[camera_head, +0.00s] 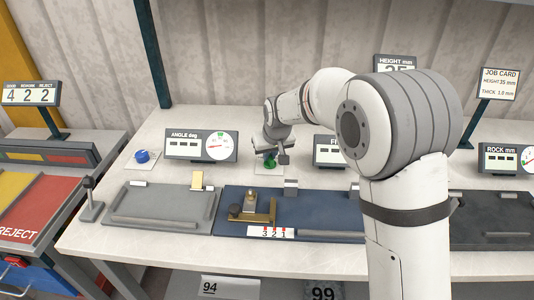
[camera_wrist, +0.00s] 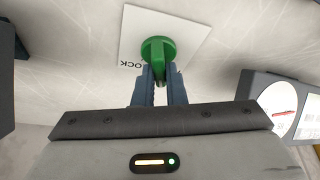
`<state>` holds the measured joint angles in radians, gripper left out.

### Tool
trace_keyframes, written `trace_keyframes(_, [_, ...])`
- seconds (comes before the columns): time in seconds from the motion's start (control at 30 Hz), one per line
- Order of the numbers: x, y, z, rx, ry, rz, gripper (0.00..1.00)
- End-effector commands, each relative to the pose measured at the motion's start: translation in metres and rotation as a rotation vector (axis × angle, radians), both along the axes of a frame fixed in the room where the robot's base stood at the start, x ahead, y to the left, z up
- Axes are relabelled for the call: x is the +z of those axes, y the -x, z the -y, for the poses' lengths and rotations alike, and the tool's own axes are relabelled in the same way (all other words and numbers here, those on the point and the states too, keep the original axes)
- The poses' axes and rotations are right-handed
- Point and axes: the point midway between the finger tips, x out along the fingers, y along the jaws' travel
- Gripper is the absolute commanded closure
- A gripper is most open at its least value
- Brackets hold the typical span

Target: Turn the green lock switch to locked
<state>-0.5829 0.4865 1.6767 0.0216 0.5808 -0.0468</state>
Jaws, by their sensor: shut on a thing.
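The green lock switch (camera_head: 270,163) stands at the back of the white bench. In the wrist view the green switch (camera_wrist: 158,50) is round with a raised bar and sits on a white plate (camera_wrist: 185,28). Part of the plate's lettering shows as "OCK", upside down. My gripper (camera_head: 270,152) reaches down to the switch from above. In the wrist view its two dark blue fingers (camera_wrist: 159,70) are closed on the switch's bar. The fingers hide part of the bar, and I cannot tell which marking it points to.
The angle display (camera_head: 201,146) stands left of my gripper, with a blue knob (camera_head: 143,157) farther left. Another display (camera_head: 328,148) stands to the right, partly behind my arm. A blue mat (camera_head: 235,222) with a brass part (camera_head: 262,208) lies in front, beside a grey tray (camera_head: 150,205).

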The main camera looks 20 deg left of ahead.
Motion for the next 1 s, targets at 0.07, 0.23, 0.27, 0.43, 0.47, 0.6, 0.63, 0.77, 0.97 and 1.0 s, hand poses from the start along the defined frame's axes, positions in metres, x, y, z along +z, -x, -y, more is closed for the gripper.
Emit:
trace_keyframes(0.07, [-0.0042, 0.0039, 0.0001, -0.064, 0.007, -0.011, 1.00])
trace_keyframes(0.23, [-0.0068, 0.0042, -0.0002, -0.223, 0.010, -0.010, 1.00])
trace_keyframes(0.27, [-0.0072, 0.0041, -0.0001, -0.251, 0.010, -0.009, 1.00])
trace_keyframes(0.43, [-0.0087, 0.0040, -0.0006, -0.413, 0.011, -0.009, 1.00])
trace_keyframes(0.47, [-0.0088, 0.0041, -0.0006, -0.444, 0.010, -0.009, 1.00])
trace_keyframes(0.6, [-0.0087, 0.0037, -0.0008, -0.575, 0.011, -0.009, 1.00])
trace_keyframes(0.63, [-0.0084, 0.0038, -0.0011, -0.602, 0.010, -0.008, 1.00])
trace_keyframes(0.77, [-0.0075, 0.0038, -0.0015, -0.713, 0.010, -0.010, 1.00])
trace_keyframes(0.97, [-0.0069, 0.0040, -0.0015, -0.855, 0.011, -0.010, 1.00])
trace_keyframes(1.0, [-0.0068, 0.0041, -0.0015, -0.878, 0.011, -0.011, 1.00])
